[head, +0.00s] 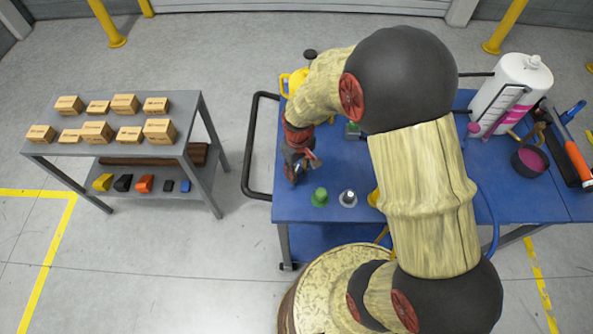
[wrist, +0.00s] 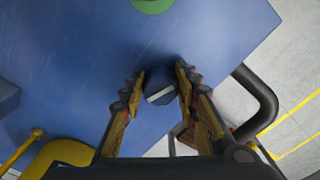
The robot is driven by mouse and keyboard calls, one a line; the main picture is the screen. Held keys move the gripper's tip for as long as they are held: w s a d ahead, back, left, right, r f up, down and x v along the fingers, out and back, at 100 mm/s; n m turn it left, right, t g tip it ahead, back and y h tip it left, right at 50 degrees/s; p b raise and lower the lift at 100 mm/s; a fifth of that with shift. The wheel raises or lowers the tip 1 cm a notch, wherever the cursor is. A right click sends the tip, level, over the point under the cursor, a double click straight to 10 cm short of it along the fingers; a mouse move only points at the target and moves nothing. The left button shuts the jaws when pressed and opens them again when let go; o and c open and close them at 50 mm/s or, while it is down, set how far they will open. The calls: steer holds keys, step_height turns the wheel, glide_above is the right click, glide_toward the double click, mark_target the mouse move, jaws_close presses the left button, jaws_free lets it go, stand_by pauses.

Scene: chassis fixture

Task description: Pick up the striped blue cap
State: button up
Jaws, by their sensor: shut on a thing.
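The striped blue cap (wrist: 158,91) is dark blue with a pale stripe across its top. In the wrist view it sits between the two fingers of my gripper (wrist: 160,80), which is shut on it. In the head view my gripper (head: 297,172) points down near the left edge of the blue table (head: 330,258). The cap is mostly hidden there by the fingers. I cannot tell whether the cap touches the table top or is just above it.
A green cap (head: 320,197) and a grey-topped piece (head: 348,198) stand right of my gripper. A black handle rail (head: 249,150) runs along the table's left end. A white bottle (head: 517,85) stands at far right. A grey shelf with boxes (head: 195,118) is at left.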

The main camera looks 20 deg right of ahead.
mark_target(298, 171)
steer(key=shift+c, duration=0.8)
steer(key=shift+r, duration=0.6)
step_height(298, 171, up, 2)
steer(key=shift+r+p, duration=0.2)
steer(key=shift+p, duration=0.3)
steer(key=s+d+r+p, duration=0.2)
steer(key=s+d+r, duration=0.6)
steer(key=s, duration=0.3)
steer(key=shift+d+r, duration=0.25)
steer(key=shift+r, duration=0.45)
